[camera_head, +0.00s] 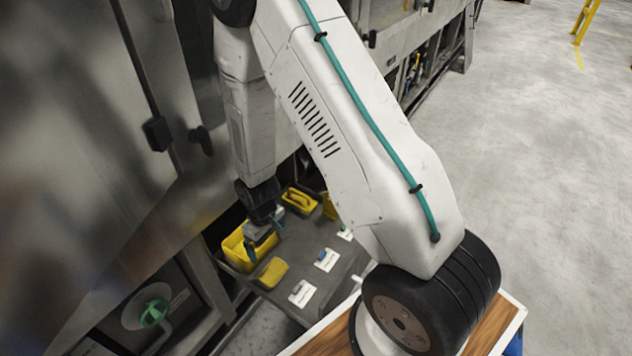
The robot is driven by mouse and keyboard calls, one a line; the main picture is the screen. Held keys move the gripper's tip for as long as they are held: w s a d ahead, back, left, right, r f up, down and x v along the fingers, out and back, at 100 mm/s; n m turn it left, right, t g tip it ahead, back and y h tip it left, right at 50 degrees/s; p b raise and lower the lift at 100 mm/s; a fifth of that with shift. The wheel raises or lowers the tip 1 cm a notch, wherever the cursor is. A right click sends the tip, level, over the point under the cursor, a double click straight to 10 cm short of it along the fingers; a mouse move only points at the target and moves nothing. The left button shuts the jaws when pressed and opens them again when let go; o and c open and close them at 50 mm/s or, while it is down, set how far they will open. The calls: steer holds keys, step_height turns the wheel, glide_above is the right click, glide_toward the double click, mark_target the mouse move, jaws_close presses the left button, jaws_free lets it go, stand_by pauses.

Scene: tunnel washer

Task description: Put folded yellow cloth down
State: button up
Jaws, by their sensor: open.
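The folded yellow cloth (273,272) looks like a small flat yellow pad. It lies on the dark grey shelf (322,238) just in front of a yellow bin (233,250). My gripper (264,240) points down over the right side of the bin, a little behind the cloth in the picture. Its teal-tipped fingers are apart and I see nothing held between them. The gripper and wrist hide part of the bin and its inside. The cloth appears clear of the fingers.
White cards with small items (326,260) lie to the right of the cloth. A yellow caddy (299,199) stands behind. Steel machine panels (80,150) rise close on the left. A wood-topped surface (325,338) is at the front. Open concrete floor (540,130) lies to the right.

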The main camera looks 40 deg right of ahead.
steer(key=s+d+r+m, duration=0.1)
steer(key=s+r, duration=0.1)
steer(key=r, duration=1)
steer(key=s+d+r+m, duration=0.1)
steer(key=s+r, duration=0.1)
steer(key=r, duration=1.1)
steer(key=s+r+m+t, duration=0.1)
steer(key=s+r, duration=1.4)
steer(key=s, duration=0.3)
steer(key=shift+s+d+r, duration=0.25)
steer(key=shift+d+r, duration=0.1)
steer(key=shift+d, duration=0.05)
